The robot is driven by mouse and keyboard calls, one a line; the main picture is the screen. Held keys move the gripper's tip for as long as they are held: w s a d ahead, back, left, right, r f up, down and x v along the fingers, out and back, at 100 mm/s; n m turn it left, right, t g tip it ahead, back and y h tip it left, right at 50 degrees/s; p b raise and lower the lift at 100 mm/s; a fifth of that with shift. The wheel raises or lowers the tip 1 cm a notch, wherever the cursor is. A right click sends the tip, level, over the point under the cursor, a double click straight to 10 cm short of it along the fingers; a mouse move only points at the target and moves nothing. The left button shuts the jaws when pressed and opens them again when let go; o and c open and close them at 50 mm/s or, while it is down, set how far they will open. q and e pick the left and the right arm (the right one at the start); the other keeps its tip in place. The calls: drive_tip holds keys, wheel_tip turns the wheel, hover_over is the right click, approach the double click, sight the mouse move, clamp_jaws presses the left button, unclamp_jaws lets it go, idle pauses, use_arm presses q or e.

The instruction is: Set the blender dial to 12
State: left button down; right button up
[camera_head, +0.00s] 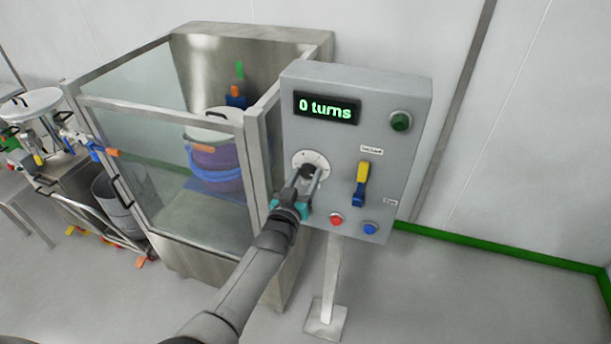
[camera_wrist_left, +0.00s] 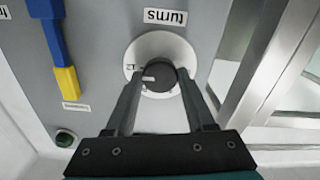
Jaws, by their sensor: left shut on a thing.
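The blender dial has a dark round knob (camera_wrist_left: 160,77) on a white disc (camera_head: 325,160), on the front of a grey control panel (camera_head: 355,115). The disc also shows in the left wrist view (camera_wrist_left: 150,50), with a label reading "turns" beside it. The panel's display (camera_head: 327,107) reads "0 turns" in green. My left gripper (camera_head: 306,178) is at the dial, its fingers shut on the knob from both sides; it also shows in the left wrist view (camera_wrist_left: 160,95). The dial's marks are too small to read fully. My right gripper is in neither view.
On the panel are a green button (camera_head: 401,121), a yellow and blue switch (camera_head: 361,184), a red button (camera_head: 336,219) and a blue button (camera_head: 370,229). A glass-sided steel enclosure (camera_head: 245,150) with a purple bucket (camera_head: 215,160) stands left. The floor at right is clear.

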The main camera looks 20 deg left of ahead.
use_arm(q)
drive_tip(key=shift+m, duration=0.3)
drive_tip(key=shift+c, duration=1.3)
unclamp_jaws()
drive_tip(key=shift+s, duration=0.55)
drive_tip(key=s, duration=1.4)
drive_tip(key=shift+a+p, duration=0.25)
drive_tip(key=shift+p, duration=0.15)
drive_tip(key=shift+s, duration=0.1)
